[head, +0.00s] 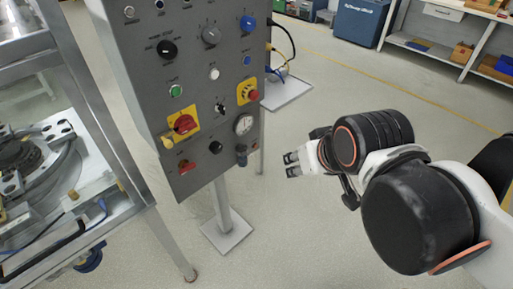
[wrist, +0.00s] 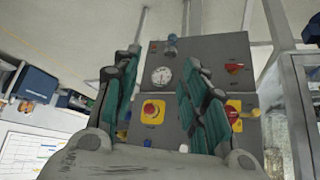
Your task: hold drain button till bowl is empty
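A grey control panel (head: 195,75) stands on a post, with several buttons, knobs and switches. Its labels are too small to read, so I cannot tell which is the drain button. A green button (head: 175,91), a white button (head: 214,74) and a small blue button (head: 247,60) show on it. My gripper (head: 291,164) is right of the panel's lower edge, apart from it. In the wrist view its two fingers (wrist: 160,105) are spread with nothing between them, and the panel (wrist: 195,55) appears upside down beyond. I cannot make out a bowl for certain.
A metal-framed machine with a round metal unit (head: 35,160) stands at the left. The panel also carries a red emergency button on yellow (head: 247,91), a red rotary switch (head: 184,124) and a gauge (head: 243,125). Shelves (head: 450,45) are at the back right. The floor between is clear.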

